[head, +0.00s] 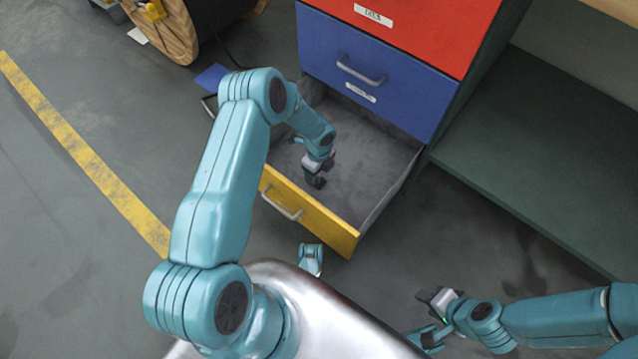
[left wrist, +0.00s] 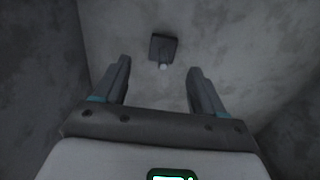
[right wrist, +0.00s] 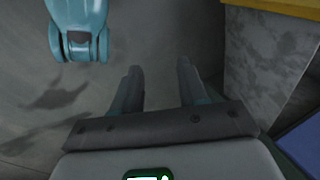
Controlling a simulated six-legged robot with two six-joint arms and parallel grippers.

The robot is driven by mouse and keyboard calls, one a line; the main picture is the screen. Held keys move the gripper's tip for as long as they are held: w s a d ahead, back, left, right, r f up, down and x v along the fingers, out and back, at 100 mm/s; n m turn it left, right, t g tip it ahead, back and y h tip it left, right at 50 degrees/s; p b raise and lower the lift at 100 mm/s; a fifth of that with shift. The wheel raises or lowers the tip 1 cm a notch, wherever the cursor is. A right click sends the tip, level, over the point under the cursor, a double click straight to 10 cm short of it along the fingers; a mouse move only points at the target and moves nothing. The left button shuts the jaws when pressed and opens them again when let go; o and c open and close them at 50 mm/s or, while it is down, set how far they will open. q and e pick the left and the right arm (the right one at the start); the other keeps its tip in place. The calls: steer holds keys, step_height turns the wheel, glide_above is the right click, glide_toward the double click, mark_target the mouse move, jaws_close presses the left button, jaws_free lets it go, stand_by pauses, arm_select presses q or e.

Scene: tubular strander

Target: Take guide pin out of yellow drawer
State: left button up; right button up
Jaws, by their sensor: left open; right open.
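The yellow drawer (head: 310,215) is pulled open, below a shut blue drawer. My left gripper (head: 315,181) reaches down into it, over its grey floor. In the left wrist view a small part with a dark square head and a short pale stub, seemingly the guide pin (left wrist: 163,48), lies on the drawer floor. It shows just beyond the open fingers of my left gripper (left wrist: 159,70), roughly centred between them, and is not held. In the head view I cannot clearly make out the pin. My right gripper (head: 427,294) is open and empty, outside the drawer to its right.
The blue drawer (head: 375,90) and red drawer (head: 430,30) sit above the open one. A dark green shelf surface (head: 540,150) lies to the right. A wooden cable reel (head: 175,35) stands at the top left. The floor near the yellow stripe (head: 85,155) is clear.

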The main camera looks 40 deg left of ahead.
arm_select(q)
step_height(320, 180, down, 5)
steer(key=b, duration=0.3)
steer(key=shift+w+a+f, duration=0.1)
steer(key=shift+w+f, duration=0.05)
steer(key=shift+f, duration=0.05)
steer(key=shift+r, duration=0.1)
arm_select(e)
steer(key=w+f, duration=0.1)
steer(key=w+f+t, duration=0.1)
steer(key=f, duration=0.1)
steer(key=shift+w+d, duration=0.2)
arm_select(q)
steer(key=c, duration=1.3)
